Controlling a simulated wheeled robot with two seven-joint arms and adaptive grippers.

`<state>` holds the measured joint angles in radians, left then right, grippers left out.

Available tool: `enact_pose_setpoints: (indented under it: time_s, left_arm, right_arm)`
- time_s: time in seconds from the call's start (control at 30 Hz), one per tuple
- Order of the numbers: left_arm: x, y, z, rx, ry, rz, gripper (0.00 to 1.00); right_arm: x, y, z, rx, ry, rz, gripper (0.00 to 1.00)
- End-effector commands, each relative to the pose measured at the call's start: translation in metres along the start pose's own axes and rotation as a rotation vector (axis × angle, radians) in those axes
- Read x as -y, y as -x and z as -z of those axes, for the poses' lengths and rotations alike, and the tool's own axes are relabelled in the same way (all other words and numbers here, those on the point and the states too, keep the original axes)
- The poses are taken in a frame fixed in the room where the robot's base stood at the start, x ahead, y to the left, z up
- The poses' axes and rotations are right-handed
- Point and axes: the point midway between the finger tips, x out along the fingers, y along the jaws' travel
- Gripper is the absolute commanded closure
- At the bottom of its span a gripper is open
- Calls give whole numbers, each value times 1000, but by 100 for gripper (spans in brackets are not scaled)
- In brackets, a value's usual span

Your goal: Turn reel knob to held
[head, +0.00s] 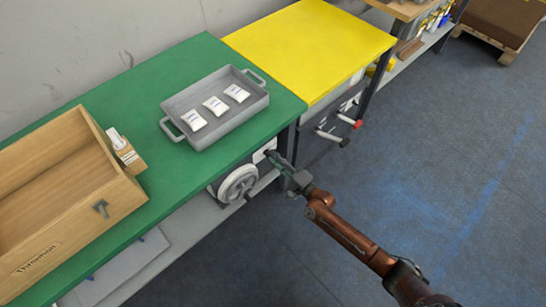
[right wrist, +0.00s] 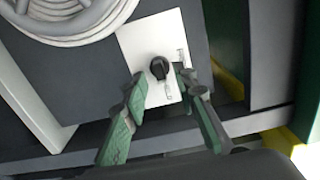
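The reel knob (right wrist: 159,68) is a small black knob on a white plate (right wrist: 143,42) with small printed labels, seen in the right wrist view. The plate also shows under the green bench in the head view (head: 262,153). The hose reel (head: 238,184) with its pale coiled hose is left of the plate; it also shows in the right wrist view (right wrist: 75,15). My right gripper (right wrist: 158,83) is open, its green fingers apart on either side of the knob's lower end. I cannot tell whether they touch it. My left gripper is not in view.
A grey tray (head: 190,143) with white packets stands on the green bench (head: 180,60). A wooden box (head: 115,195) is at the left.

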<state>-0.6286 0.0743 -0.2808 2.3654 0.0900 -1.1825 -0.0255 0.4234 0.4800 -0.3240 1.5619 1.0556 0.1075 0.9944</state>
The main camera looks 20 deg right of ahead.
Motion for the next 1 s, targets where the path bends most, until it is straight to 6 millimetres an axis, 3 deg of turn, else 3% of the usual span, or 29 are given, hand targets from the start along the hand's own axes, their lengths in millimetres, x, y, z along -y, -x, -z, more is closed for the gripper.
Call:
enact_pose_setpoints:
  time_s: [0.3, 0.5, 0.7, 1.0]
  left_arm:
    - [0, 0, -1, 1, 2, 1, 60]
    - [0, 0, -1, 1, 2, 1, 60]
    - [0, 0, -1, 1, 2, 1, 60]
    - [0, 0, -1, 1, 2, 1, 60]
  right_arm:
    - [-2, 66, 0, 0, 0, -5, 74]
    - [-2, 97, 1, 0, 1, -4, 74]
    - [-1, 109, 1, -1, 0, -2, 74]
    - [-1, 109, 1, -1, 0, -1, 74]
